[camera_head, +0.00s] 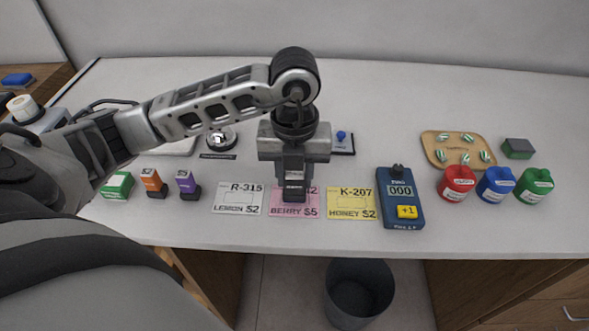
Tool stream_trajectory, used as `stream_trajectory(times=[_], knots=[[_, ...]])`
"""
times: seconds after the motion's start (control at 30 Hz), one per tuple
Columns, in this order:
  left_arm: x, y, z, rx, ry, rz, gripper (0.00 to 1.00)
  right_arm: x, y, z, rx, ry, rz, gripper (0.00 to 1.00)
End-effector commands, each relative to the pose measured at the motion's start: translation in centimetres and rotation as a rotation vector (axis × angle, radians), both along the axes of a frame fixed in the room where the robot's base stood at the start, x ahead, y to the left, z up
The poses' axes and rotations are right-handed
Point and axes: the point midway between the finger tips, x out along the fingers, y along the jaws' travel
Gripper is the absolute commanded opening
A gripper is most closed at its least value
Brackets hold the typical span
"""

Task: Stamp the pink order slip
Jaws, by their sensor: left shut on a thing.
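The pink order slip (309,211) lies on the counter, reading "BERRY $5"; its upper middle is hidden. My left gripper (293,176) points down over this slip. It is shut on a small dark stamp (294,196), which stands upright at the slip. I cannot tell whether the stamp touches the paper. A white slip (237,209), "LEMON $2", lies to the left, and a yellow slip (351,214), "HONEY $2", to the right. An orange stamp (153,182) and a purple stamp (187,184) stand farther left. My right gripper is out of view.
A green box (117,185) stands at the left. A blue counter device (401,211) with a yellow button sits right of the slips. Red (457,183), blue (495,184) and green (533,187) containers stand at the right, near a wooden tray (433,138). A bin (357,293) is below.

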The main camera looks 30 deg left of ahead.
Motion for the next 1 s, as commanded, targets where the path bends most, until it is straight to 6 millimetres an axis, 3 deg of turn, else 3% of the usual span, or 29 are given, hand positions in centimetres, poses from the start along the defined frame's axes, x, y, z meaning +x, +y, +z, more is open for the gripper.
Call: stream_trajectory(times=[1.0], knots=[[0.01,-0.02,-0.43,-0.001,-0.001,0.000,0.18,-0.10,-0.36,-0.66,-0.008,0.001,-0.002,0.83]])
